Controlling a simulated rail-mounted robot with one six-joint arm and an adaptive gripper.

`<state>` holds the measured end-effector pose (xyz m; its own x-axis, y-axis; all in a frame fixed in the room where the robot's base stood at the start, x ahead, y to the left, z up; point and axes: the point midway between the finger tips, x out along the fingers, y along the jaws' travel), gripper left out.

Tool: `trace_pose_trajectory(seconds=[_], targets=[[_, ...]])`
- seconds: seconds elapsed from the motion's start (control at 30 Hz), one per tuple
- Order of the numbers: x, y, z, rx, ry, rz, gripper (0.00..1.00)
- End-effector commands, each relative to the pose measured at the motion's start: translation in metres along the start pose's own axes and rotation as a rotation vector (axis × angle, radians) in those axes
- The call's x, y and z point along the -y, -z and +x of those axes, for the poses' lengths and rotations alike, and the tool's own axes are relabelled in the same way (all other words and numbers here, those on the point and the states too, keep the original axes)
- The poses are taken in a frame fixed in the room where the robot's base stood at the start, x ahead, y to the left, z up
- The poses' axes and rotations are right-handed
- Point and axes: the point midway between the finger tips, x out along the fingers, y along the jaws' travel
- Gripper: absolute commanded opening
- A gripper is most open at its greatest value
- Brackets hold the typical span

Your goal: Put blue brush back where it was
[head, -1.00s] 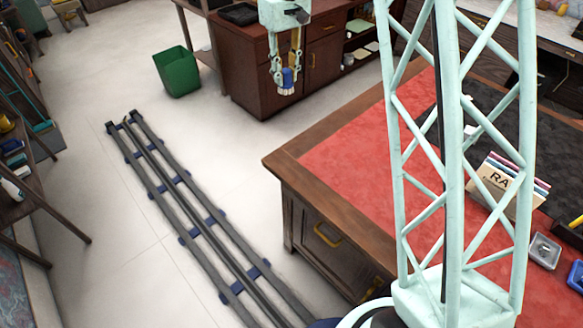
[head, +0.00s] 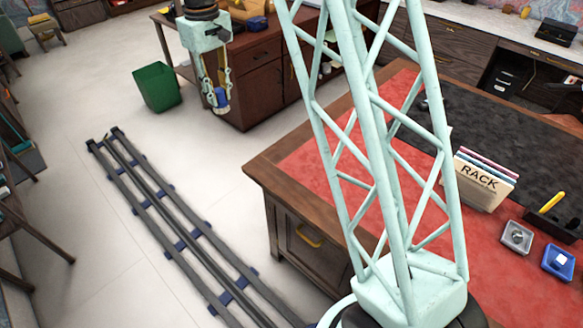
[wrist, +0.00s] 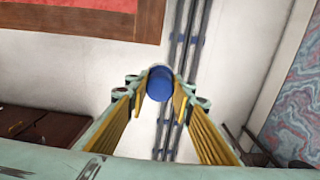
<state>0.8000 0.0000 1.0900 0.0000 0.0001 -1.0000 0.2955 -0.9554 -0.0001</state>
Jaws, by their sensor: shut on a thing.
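My gripper (head: 216,98) hangs in the air at the upper left of the head view, over the floor near the dark wooden cabinet. It is shut on a small blue thing (head: 221,97), which looks like the blue brush. In the wrist view the blue brush (wrist: 160,84) shows as a round blue end between the two yellow-lined fingers (wrist: 158,100). The rest of the brush is hidden from that side. The floor rails lie far below it.
The red-topped desk (head: 300,165) holds a file rack (head: 478,180), a grey tray (head: 517,237), a blue tray (head: 559,261) and a dark holder with a yellow item (head: 551,202). A green bin (head: 157,87) stands on the floor beside the cabinet (head: 262,85). Floor rails (head: 180,240) run left of the desk.

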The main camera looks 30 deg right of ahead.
Motion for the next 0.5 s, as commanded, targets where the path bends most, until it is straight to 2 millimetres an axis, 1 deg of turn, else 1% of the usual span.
trace_pose_trajectory(seconds=[0.27,0.37,0.5], targets=[[-0.001,-0.002,0.002,0.000,0.000,-0.009,0.12],[-0.004,-0.007,0.007,0.001,0.000,-0.030,0.12],[-0.010,-0.019,0.019,0.002,0.001,-0.086,0.12]])
